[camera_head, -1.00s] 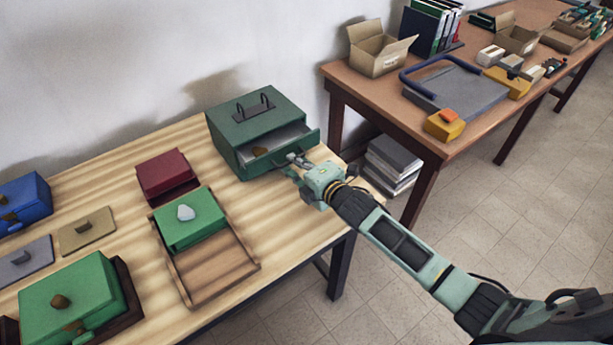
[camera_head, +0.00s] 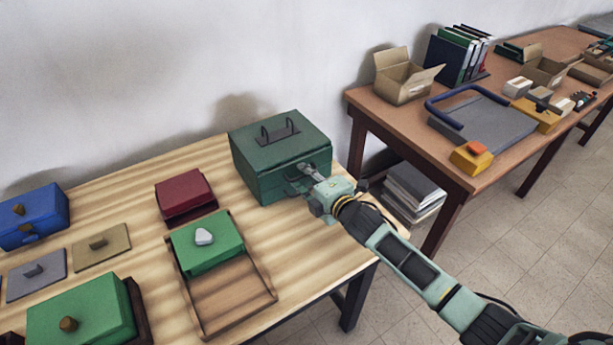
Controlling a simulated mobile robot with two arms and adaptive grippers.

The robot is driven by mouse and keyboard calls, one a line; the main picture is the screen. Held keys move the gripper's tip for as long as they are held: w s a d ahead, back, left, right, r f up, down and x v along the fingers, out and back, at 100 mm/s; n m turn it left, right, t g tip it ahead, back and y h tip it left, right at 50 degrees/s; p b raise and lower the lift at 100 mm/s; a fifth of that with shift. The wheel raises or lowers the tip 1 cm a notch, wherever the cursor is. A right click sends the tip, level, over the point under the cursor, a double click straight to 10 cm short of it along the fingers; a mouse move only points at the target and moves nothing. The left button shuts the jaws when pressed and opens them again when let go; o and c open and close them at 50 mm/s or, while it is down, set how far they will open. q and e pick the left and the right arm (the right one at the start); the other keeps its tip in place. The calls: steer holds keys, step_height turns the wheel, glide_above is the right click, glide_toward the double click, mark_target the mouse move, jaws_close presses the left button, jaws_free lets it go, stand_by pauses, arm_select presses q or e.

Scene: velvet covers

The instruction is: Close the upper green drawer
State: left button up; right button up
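The dark green cabinet (camera_head: 265,165) with a black top handle stands at the back of the striped wooden table, near its right end. Its upper drawer (camera_head: 290,175) is in the front face and now looks flush with the body, partly hidden behind my gripper. My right gripper (camera_head: 308,172) is at the drawer front, its fingers touching or very close to it; I cannot tell whether they are apart or together. My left gripper is not in view.
A green box with a pale stone on its lid (camera_head: 207,244) sits in a wooden tray (camera_head: 231,302). A dark red box (camera_head: 184,194), a blue box (camera_head: 32,214) and another green box (camera_head: 81,306) stand to the left. A brown table (camera_head: 440,150) with cartons is at right.

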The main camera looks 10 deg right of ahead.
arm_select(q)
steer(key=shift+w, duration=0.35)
arm_select(e)
steer(key=v, duration=1.2)
steer(key=shift+s+f, duration=0.1)
